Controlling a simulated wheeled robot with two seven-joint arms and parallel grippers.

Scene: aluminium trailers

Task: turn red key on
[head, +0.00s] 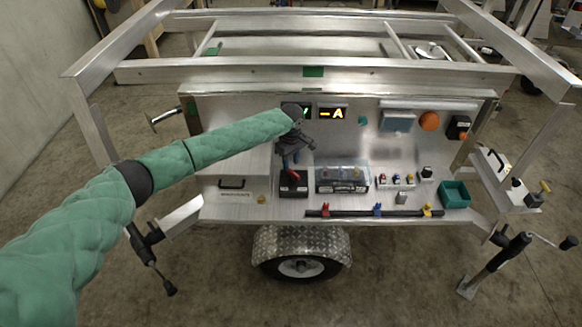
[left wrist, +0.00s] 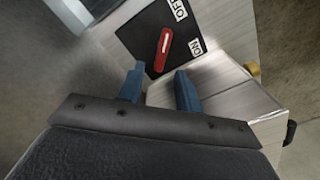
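The red key (left wrist: 163,50) is a red handle on a black switch plate (left wrist: 145,30) with white OFF and ON labels, seen in the left wrist view. In that view the handle slants between the two labels; I cannot tell its exact setting. In the head view the red key (head: 294,174) shows on a black box on the trailer's front shelf. My left gripper (head: 288,162) is just above it, pointing down. In the left wrist view its two blue fingers (left wrist: 157,84) are apart with nothing between them, short of the handle. My right gripper is not in view.
To the right on the shelf are a clear-lidded box (head: 342,179), small red, blue and yellow switches (head: 396,181) and a green bin (head: 454,194). A black rail (head: 365,213) with coloured clips runs along the front edge. A display (head: 333,113) is behind.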

